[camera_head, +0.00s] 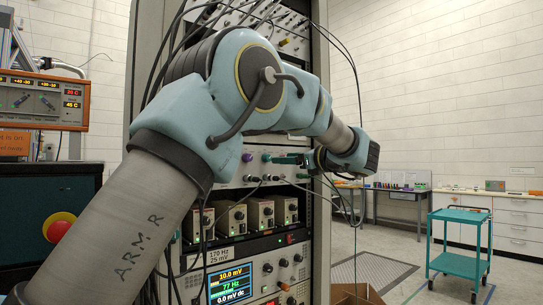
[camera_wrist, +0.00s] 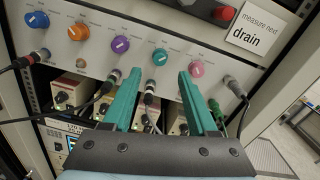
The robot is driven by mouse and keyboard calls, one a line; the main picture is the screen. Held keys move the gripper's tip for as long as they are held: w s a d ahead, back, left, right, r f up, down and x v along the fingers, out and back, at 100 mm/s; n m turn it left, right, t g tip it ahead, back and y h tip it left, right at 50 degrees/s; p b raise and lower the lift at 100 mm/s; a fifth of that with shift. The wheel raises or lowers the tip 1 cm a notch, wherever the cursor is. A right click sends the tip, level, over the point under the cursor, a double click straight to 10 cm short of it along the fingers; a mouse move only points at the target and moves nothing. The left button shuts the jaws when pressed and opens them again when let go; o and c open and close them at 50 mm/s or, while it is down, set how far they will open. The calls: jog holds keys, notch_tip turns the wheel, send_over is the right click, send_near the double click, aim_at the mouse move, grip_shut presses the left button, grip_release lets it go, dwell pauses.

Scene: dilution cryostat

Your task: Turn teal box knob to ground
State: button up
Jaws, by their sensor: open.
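The teal knob (camera_wrist: 160,57) is on a pale panel (camera_wrist: 60,55) in the rack, fourth in a row of coloured knobs. It has a white pointer mark; I cannot read the label it points to. My gripper (camera_wrist: 158,76) is open, with teal fingers either side of the knob's line and the tips just short of it. The knob shows in the gap between the tips, apart from both fingers. In the head view my gripper (camera_head: 290,168) reaches the panel from the right.
Blue (camera_wrist: 37,20), orange (camera_wrist: 83,30), purple (camera_wrist: 120,44) and pink (camera_wrist: 196,68) knobs share the row. Cables plug in below, including a black plug (camera_wrist: 28,60), close to my fingers. A teal cart (camera_head: 459,222) stands on the floor.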

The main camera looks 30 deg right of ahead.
aim_at(267, 158)
jog(key=p+x, duration=0.2)
jog(key=x, duration=0.4)
jog(key=shift+w, duration=0.15)
grip_shut()
dwell(0.4)
